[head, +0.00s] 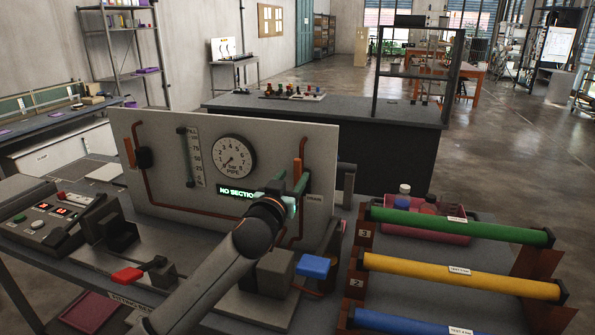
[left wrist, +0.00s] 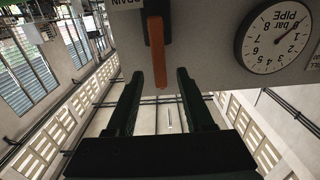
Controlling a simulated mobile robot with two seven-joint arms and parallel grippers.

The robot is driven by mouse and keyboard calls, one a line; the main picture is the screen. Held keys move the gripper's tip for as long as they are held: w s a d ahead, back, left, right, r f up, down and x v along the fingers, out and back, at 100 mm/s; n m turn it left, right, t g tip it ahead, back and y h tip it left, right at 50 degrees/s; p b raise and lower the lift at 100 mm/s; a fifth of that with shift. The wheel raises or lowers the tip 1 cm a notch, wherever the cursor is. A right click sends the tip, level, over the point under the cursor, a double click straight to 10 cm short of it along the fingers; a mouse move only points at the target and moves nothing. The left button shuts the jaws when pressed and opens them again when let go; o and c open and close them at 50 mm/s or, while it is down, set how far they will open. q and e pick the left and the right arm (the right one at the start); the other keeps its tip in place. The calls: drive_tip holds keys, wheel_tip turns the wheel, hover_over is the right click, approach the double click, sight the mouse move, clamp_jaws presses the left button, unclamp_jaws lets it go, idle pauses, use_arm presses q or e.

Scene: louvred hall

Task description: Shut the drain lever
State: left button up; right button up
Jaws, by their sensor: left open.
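The drain lever (head: 302,148) is an orange bar standing upright at the right end of the white panel (head: 240,135), above the word DRAIN. Its lower part is hidden behind my gripper in the head view. My left gripper (head: 292,188) is open in front of that end of the panel. In the left wrist view the picture is upside down, and the orange lever (left wrist: 156,45) points down from its dark pivot. Its tip shows between the two open fingers (left wrist: 159,78); I cannot tell whether they touch it. My right gripper is not in view.
A second orange lever (head: 130,138) stands at the panel's left end. A gauge (head: 234,156) and a lit display (head: 236,192) are on the panel. A red handle (head: 127,275) and a blue handle (head: 313,266) stand in front. Green (head: 460,226) and yellow (head: 460,276) tubes lie on the right.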

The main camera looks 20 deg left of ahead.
sight(297, 172)
use_arm(q)
drive_tip(key=shift+w+d+b, duration=0.1)
drive_tip(key=shift+w+b, duration=0.3)
drive_tip(key=shift+w, duration=1.65)
drive_tip(key=shift+c, duration=0.2)
clamp_jaws()
